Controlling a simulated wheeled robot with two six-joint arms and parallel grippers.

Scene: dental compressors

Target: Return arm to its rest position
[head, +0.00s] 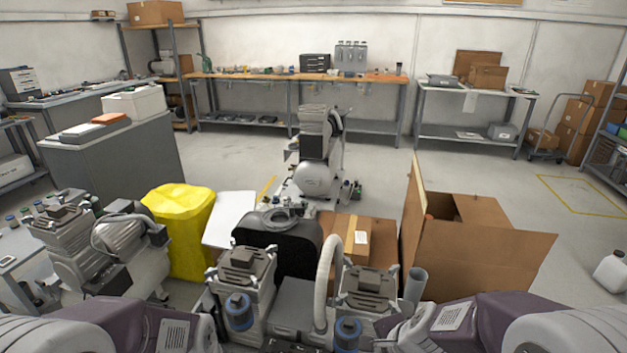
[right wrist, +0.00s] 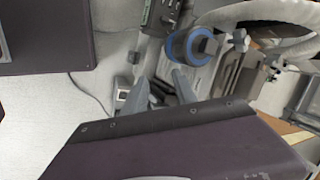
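My left arm (head: 140,325) comes in low at the left of the head view, its purple link beside a twin-headed dental compressor (head: 245,275). I cannot make out its fingertips there. My right arm (head: 480,322) comes in low at the right, close to the compressor's right head (head: 368,288). In the right wrist view my right gripper (right wrist: 158,92) has its two grey fingers apart, with nothing seen held between them. A blue-ringed filter (right wrist: 190,47) of the compressor lies just beyond the fingertips; I cannot tell whether they touch.
An open cardboard box (head: 480,255) stands right of the compressor. A yellow-covered item (head: 180,225) and another compressor (head: 100,245) stand to the left. A further compressor (head: 318,160) stands on the floor ahead. Workbenches line the back wall; floor between is partly clear.

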